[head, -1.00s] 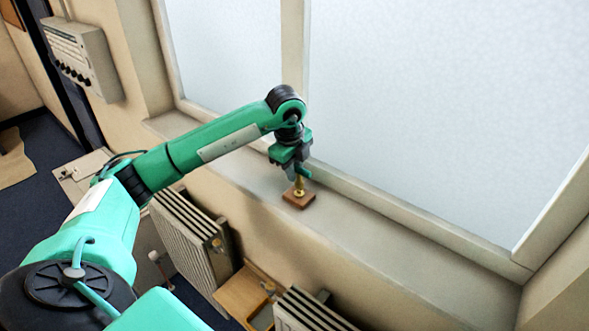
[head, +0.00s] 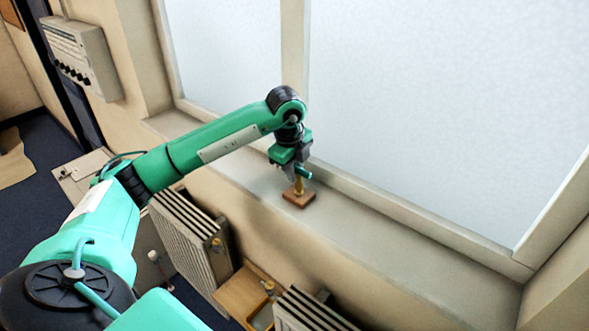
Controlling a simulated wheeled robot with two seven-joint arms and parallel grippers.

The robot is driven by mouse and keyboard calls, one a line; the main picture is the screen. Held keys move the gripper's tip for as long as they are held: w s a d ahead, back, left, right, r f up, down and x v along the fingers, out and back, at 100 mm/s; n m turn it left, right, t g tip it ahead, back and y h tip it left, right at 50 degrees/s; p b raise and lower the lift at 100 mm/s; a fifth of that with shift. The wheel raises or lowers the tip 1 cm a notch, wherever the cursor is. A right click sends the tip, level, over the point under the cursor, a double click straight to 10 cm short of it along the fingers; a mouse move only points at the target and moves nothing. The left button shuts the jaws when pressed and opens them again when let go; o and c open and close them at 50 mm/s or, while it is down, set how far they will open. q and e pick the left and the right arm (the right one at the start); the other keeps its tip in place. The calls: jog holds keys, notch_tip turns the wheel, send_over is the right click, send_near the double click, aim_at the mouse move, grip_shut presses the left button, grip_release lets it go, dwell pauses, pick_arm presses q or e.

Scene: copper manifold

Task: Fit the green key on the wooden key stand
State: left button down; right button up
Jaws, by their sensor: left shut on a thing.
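The wooden key stand (head: 299,200) is a small brown block with a short brass-coloured post (head: 299,186), standing on the window sill. My left gripper (head: 295,167) points down right above the stand. It is shut on the green key (head: 305,173), a small teal piece sticking out to the right of the fingers at the top of the post. The fingers hide most of the key, and I cannot tell whether it is around the post or just above it. My right gripper is out of view.
The pale sill (head: 365,228) is clear to the right of the stand. The frosted window (head: 430,110) rises behind it. Below are a ribbed radiator (head: 190,245), a second radiator (head: 305,312) and a wooden shelf (head: 240,295). A grey switch box (head: 80,58) hangs at the upper left.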

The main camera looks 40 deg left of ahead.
pick_arm(q)
jog(key=shift+f+b, duration=0.45)
jog(key=shift+f, duration=0.2)
jog(key=c, duration=1.2)
grip_release()
jog(key=shift+c, duration=0.2)
jog(key=shift+r, duration=0.1)
jog(key=shift+r, duration=0.3)
notch_tip(320, 180, up, 13)
jog(key=s+b, duration=0.2)
jog(key=b, duration=0.1)
jog(key=shift+s, duration=0.2)
jog(key=shift+f, duration=0.15)
